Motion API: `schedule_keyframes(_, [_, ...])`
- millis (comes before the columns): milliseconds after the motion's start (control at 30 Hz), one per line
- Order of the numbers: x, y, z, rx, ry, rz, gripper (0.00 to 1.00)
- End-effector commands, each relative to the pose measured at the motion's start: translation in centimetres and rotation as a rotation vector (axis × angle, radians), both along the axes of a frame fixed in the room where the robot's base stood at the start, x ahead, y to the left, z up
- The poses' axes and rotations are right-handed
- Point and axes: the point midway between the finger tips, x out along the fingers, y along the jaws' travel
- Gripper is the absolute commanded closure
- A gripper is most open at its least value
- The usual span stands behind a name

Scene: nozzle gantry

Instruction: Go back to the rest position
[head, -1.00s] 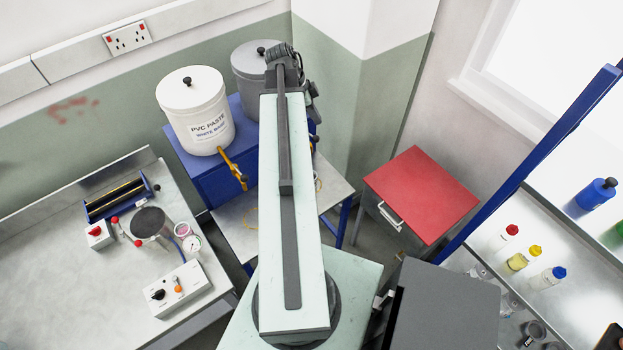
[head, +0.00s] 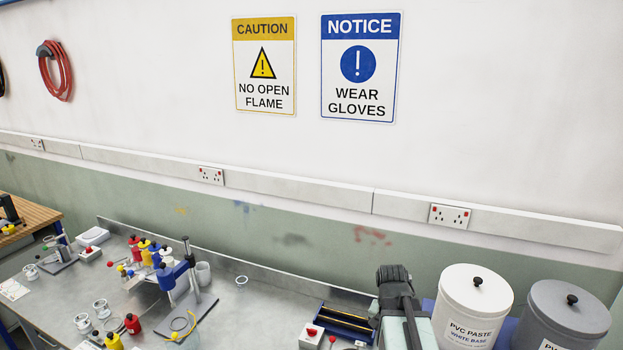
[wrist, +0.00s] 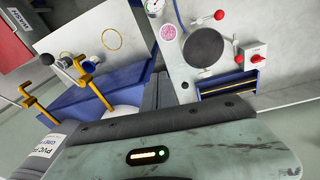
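My arm's dark joint and pale link show at the bottom of the head view, right of centre, in front of the bench and left of the white paste tub (head: 472,300). I cannot make out my gripper's fingers in the head view. In the wrist view a pale green, scuffed part of my own body with a small lit indicator fills the bottom, and no fingers show. Whether the gripper holds anything is not visible.
A grey lidded tub (head: 565,312) stands right of the white one. A steel bench (head: 255,300) carries several coloured bottles and a blue-framed roller unit (head: 345,322). Yellow taps (wrist: 90,85) and a round dark plate (wrist: 203,47) show in the wrist view. The wall is behind.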

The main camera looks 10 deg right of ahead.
Motion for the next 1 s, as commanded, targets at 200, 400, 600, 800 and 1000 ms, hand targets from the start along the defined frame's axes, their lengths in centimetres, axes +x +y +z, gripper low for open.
schedule_keyframes(200, [2.0,12.4,-0.1,0.053,-0.003,0.467,1.0])
schedule_keyframes(400, [1.9,18.5,-3.5,0.08,-0.001,0.709,1.0])
schedule_keyframes(600, [1.2,18.3,-9.7,0.087,0.016,0.702,1.0])
schedule_keyframes(800, [0.4,18.3,-17.6,0.095,0.04,0.699,1.0])
schedule_keyframes(1000, [-0.3,18.3,-21.9,0.101,0.059,0.698,1.0])
